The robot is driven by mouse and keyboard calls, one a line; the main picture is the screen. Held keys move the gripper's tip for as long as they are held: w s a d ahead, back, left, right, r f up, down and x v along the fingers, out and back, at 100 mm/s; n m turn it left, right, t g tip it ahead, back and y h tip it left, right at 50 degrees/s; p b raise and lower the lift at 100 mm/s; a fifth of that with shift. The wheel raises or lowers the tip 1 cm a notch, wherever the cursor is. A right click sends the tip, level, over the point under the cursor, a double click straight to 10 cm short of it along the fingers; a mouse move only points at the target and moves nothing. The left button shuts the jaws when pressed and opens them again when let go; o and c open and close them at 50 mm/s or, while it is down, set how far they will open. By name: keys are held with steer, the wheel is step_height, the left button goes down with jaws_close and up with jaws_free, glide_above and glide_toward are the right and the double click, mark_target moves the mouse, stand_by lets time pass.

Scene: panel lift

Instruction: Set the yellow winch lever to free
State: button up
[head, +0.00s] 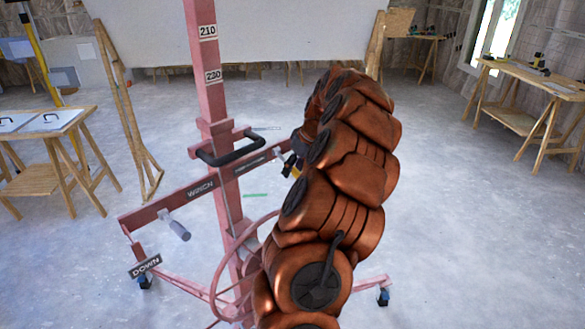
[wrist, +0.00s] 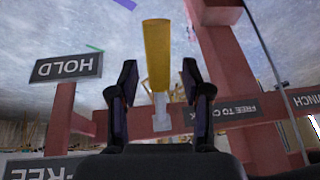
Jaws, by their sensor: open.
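The yellow winch lever (wrist: 158,55) stands upright in the wrist view, with a pale metal shaft below its yellow grip. My gripper (wrist: 159,75) is open, with one dark finger on each side of the lever and a visible gap on both sides. A HOLD sign (wrist: 68,67) is upside down to the left, and a sign ending in FREE (wrist: 45,169) is at the bottom left, partly cut off. In the head view my copper arm hides most of the gripper; a small yellow patch (head: 289,165) shows at its left edge.
The red lift mast (head: 208,85) stands left of my arm, with a black handle (head: 230,150), a WINCH beam (head: 200,188), a grey crank grip (head: 174,225) and a DOWN sign (head: 145,266). Wooden tables stand left and right (head: 535,80). Floor between is mostly clear.

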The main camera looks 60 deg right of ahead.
steer(key=shift+w+f, duration=0.25)
steer(key=shift+f, duration=0.45)
steer(key=shift+c, duration=0.4)
jaws_close()
